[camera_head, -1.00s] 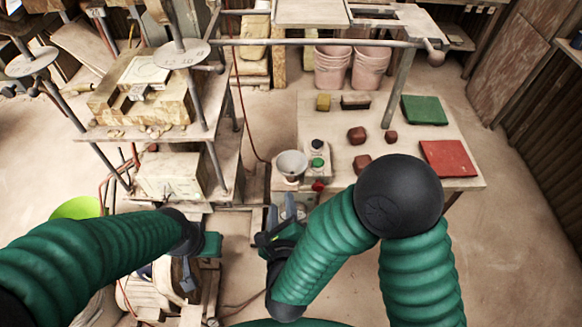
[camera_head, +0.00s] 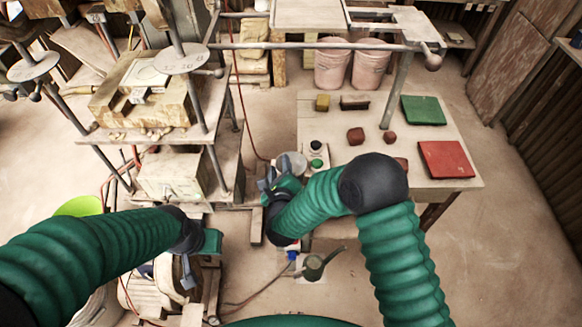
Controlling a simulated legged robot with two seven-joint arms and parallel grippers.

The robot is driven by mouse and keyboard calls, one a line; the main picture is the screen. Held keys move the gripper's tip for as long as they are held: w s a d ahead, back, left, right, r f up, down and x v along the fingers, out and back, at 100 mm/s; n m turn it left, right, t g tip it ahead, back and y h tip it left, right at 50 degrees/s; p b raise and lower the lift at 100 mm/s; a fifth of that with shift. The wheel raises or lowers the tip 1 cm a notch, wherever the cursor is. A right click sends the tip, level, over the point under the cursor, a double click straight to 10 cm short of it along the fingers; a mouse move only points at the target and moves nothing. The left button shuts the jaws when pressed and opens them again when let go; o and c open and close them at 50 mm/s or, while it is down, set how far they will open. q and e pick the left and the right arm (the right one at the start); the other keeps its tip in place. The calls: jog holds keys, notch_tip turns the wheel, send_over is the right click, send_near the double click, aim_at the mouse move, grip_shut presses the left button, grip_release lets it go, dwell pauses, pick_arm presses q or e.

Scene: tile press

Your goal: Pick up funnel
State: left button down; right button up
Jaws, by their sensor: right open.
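The funnel appears to be the light grey, round bowl-shaped piece (camera_head: 291,160) at the left edge of the work table, beside the button box. My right gripper (camera_head: 270,184) is at its near left side, with its jaws open. The gripper and forearm hide the lower part of the funnel. I cannot tell whether the jaws touch it. My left gripper (camera_head: 212,243) is low at the left, away from the funnel; its fingers are mostly hidden, so its opening does not show.
The work table (camera_head: 452,160) holds a green tile (camera_head: 423,110), a red tile (camera_head: 446,158), and several small blocks. The button box has a green button (camera_head: 316,163). A press shelf (camera_head: 140,134) stands left. A dark green can (camera_head: 314,267) is on the floor.

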jog(key=shift+s, duration=0.1)
grip_shut()
jog(key=shift+r, duration=0.1)
